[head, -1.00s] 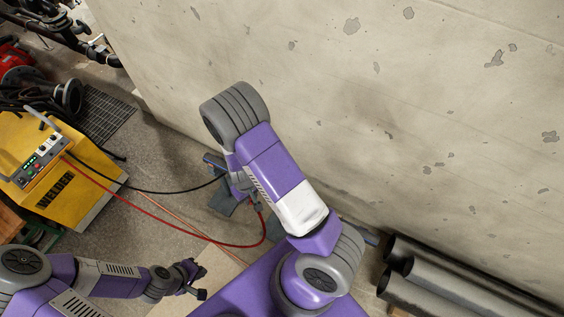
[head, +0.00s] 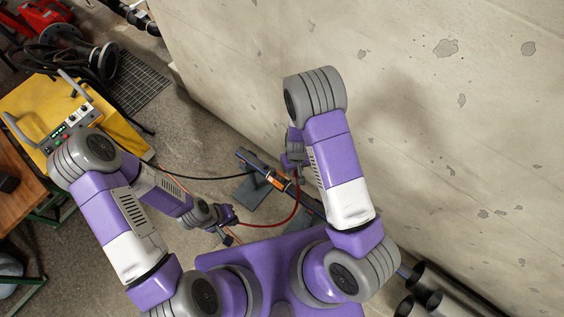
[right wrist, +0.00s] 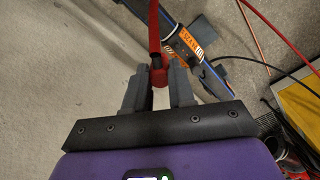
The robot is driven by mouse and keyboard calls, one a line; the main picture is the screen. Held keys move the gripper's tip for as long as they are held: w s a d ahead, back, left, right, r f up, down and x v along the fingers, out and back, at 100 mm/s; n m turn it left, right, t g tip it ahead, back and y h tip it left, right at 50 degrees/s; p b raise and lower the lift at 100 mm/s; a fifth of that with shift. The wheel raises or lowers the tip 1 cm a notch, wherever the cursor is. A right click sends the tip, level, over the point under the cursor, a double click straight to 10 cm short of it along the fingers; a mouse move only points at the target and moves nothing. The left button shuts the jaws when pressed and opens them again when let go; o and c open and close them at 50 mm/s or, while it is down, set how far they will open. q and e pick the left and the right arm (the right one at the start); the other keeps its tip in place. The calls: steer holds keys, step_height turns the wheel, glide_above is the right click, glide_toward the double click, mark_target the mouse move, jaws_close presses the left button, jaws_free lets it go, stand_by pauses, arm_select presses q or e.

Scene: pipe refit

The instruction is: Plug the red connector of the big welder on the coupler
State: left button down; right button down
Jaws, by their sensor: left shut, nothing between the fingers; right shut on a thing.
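The red connector (right wrist: 158,78) is between the fingers of my right gripper (right wrist: 157,92), with its red cable (right wrist: 153,28) running up in the right wrist view. My right gripper (head: 299,177) is shut on it, close to the pipe. The coupler (head: 278,182), an orange and black sleeve, sits around the dark pipe (head: 247,160); it also shows in the right wrist view (right wrist: 183,43), just beyond the connector. The connector appears apart from the coupler. The yellow welder (head: 112,128) is at left, partly behind my left arm. My left gripper (head: 231,238) is shut and empty.
A black cable (head: 195,178) runs from the welder towards the pipe. Grey supports (head: 250,192) stand under the pipe. A concrete wall (head: 420,120) closes off the right side. Loose grey pipes (head: 432,280) lie at lower right, and a wooden table (head: 18,190) is at left.

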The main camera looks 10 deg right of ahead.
steer(key=shift+n, duration=0.5)
steer(key=a+f+b, duration=0.1)
steer(key=f, duration=0.1)
steer(key=w+a+f, duration=0.1)
steer(key=w+a+f+b, duration=0.1)
steer(key=f, duration=0.1)
steer(key=shift+w+a+f+b, duration=0.1)
steer(key=shift+w+f+b, duration=0.1)
steer(key=shift+f+b, duration=1.35)
steer(key=shift+f, duration=0.3)
steer(key=shift+r, duration=0.15)
steer(key=shift+f, duration=0.4)
steer(key=shift+f, duration=0.4)
steer(key=shift+f, duration=0.6)
